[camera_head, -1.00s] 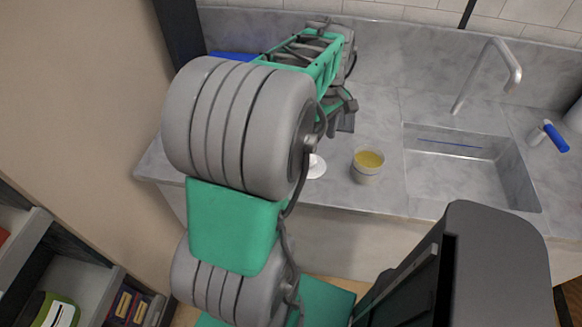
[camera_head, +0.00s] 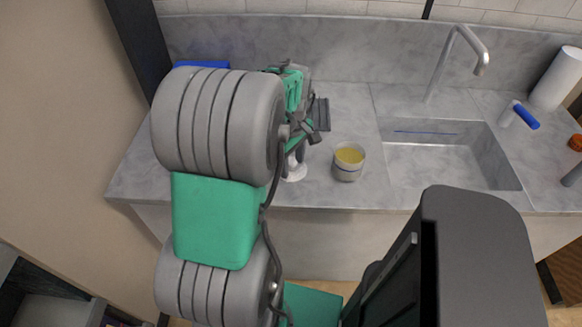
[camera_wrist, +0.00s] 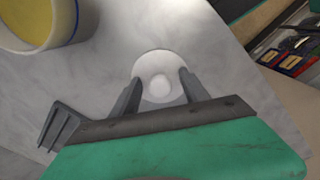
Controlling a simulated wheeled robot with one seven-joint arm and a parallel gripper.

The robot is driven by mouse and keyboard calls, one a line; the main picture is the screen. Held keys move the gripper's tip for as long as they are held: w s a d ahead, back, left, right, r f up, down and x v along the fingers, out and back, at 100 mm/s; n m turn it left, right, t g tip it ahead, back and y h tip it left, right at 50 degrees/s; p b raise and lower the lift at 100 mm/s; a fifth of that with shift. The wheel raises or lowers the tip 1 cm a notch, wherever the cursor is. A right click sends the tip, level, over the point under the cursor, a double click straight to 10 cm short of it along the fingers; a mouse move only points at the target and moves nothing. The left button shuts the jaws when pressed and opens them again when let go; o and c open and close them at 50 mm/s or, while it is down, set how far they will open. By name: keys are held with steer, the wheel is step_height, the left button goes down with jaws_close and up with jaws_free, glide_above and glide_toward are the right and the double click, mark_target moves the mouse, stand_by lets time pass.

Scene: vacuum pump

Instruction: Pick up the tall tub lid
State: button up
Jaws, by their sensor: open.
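The lid (camera_wrist: 158,68) is a white disc with a round knob in the middle. It lies on the grey counter. In the wrist view my gripper (camera_wrist: 159,78) is open, with one dark finger on each side of the lid's near part and knob. I cannot tell whether the fingers touch it. In the head view the lid (camera_head: 296,172) shows only partly beside my arm, and my gripper's fingers are hidden there. A grey-white tub (camera_head: 348,163) with yellow contents stands upright to the right of the lid. It also shows at the upper left of the wrist view (camera_wrist: 42,38).
A sink (camera_head: 440,160) with a tap (camera_head: 462,50) is set into the counter (camera_head: 240,192) on the right. A paper roll (camera_head: 556,78) and a blue-ended object (camera_head: 522,114) are at the far right. A blue item (camera_head: 202,64) lies behind my arm.

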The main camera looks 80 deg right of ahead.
jaws_close()
stand_by(0.4)
